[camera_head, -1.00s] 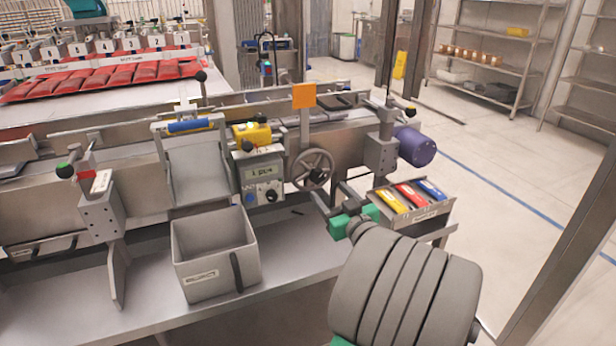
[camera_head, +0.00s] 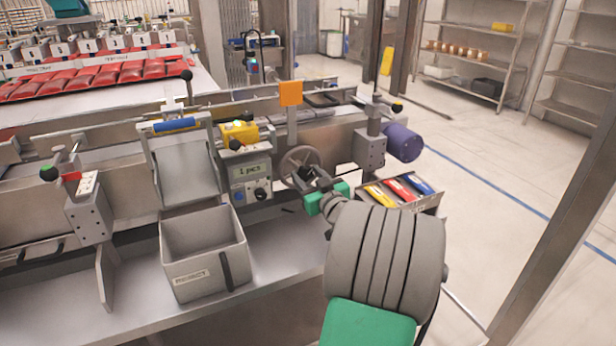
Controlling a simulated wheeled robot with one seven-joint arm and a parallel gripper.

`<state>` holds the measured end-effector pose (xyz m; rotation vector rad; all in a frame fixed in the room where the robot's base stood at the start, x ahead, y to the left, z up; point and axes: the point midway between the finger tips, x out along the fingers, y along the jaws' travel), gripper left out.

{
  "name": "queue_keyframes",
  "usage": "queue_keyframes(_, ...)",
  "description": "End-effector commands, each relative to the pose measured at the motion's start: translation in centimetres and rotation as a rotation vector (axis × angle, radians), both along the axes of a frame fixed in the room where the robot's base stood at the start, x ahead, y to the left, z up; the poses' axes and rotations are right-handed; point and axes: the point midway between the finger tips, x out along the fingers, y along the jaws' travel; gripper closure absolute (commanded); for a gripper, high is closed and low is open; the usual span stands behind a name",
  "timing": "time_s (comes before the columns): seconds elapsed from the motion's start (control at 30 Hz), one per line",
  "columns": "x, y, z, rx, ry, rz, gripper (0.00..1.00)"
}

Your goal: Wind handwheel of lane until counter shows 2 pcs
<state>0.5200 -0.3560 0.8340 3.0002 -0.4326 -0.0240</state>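The handwheel (camera_head: 297,160) is a grey spoked wheel on the front of the conveyor lane, right of the counter box. The counter (camera_head: 250,170) has a small display that reads "1 pcs". My gripper (camera_head: 312,178) is at the lower right part of the handwheel, with its dark fingers at or against the rim. The fingers are small and overlap the wheel, so I cannot tell whether they are shut on it. My green and grey wrist and arm hide part of the tray behind them.
A grey reject bin (camera_head: 205,268) stands on the shelf below a sloped chute (camera_head: 185,170). A tray (camera_head: 432,201) with red, yellow and blue items is close to the right of my wrist. A purple motor (camera_head: 403,143) and an orange plate (camera_head: 291,93) are near the wheel.

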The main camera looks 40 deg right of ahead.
Motion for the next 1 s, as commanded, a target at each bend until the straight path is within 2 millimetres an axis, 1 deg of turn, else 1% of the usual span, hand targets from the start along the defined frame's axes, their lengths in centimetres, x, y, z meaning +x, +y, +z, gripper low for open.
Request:
queue_keyframes(0.03, 0.01, 0.02, 0.00, 0.000, 0.000, 0.000, 0.58)
queue_keyframes(0.07, 0.01, 0.03, 0.00, 0.000, 0.000, 0.000, 0.61)
queue_keyframes(0.53, 0.00, 0.03, -0.01, 0.000, 0.000, 0.001, 0.99)
queue_keyframes(0.77, -0.01, 0.03, -0.01, 0.011, -0.003, 0.001, 1.00)
queue_keyframes(1.0, -0.01, 0.04, -0.01, 0.094, -0.028, 0.000, 1.00)
